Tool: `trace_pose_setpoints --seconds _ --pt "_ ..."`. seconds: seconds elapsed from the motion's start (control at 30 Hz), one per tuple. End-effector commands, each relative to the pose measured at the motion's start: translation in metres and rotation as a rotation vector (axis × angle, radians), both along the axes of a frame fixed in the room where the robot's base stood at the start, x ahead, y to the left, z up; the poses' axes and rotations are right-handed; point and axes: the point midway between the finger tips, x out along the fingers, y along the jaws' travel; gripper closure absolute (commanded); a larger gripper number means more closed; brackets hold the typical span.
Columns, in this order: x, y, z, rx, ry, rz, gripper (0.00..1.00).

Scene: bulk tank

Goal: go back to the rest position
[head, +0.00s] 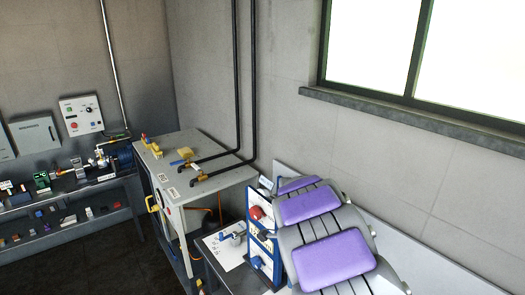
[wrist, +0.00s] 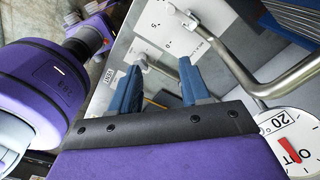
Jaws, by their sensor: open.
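My gripper (wrist: 160,72) shows in the wrist view as two blue fingers standing well apart. It is open, and I see nothing held between them. Behind the fingers is a pale panel (wrist: 150,28) with small printed marks. A small light grey fitting (wrist: 140,62) shows close to the left fingertip; I cannot tell whether they touch. In the head view my purple-padded arm fills the lower right, and I cannot make out the fingers clearly there.
A bent metal pipe (wrist: 228,58) and a dial with a red pointer (wrist: 290,150) lie right of the fingers. A blue panel with a red knob (head: 256,212) stands beside my arm. A grey cabinet (head: 190,175) and a loaded bench (head: 75,190) stand left. The wall (head: 280,130) is close behind.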

Motion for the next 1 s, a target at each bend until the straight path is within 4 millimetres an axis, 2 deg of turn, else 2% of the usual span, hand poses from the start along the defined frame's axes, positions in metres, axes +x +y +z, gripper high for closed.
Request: trace_pose_setpoints --seconds 0.2,0.43,0.63,0.8,0.9,1.0 --pt "-0.069 -0.031 0.031 -0.006 0.033 0.299 0.54" --pt "-0.147 -0.046 0.049 0.022 0.069 0.659 0.54" --pt "-0.22 -0.051 0.051 0.069 0.099 1.002 0.54" --pt "-0.281 -0.05 0.043 0.114 0.116 1.312 0.54" --pt "-0.311 -0.05 0.036 0.136 0.124 1.476 0.54" --pt "-0.333 -0.049 0.031 0.152 0.128 1.605 0.54"
